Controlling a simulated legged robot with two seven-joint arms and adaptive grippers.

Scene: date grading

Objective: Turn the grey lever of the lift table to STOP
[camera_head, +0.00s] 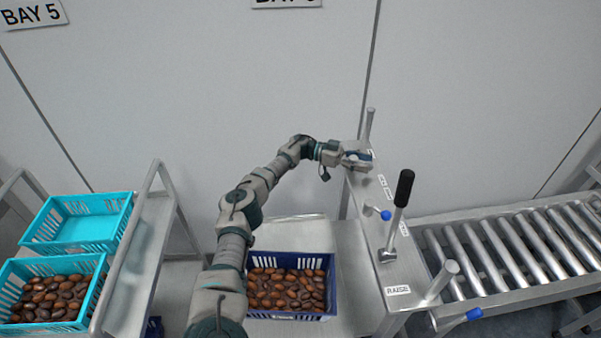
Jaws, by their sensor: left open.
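The lift table's lever (396,222) has a grey metal shaft and a black grip. It stands up from the right part of the grey side panel (373,228), its top leaning slightly right. A label reading RAISE (398,290) is at the panel's near end. Other small labels (385,186) lie further along, too small to read surely. My left gripper (366,157) is open over the far end of the panel, beyond the lever and apart from it. Its fingers are small and partly blend with the panel. My right gripper is out of view.
A dark blue crate of dates (333,290) sits on the table under my left arm. Turquoise crates (125,210) stand on a rack at left. Grey posts (440,282) rise at the panel's ends; a blue knob (385,214) sits beside the lever. A roller conveyor (510,250) runs right.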

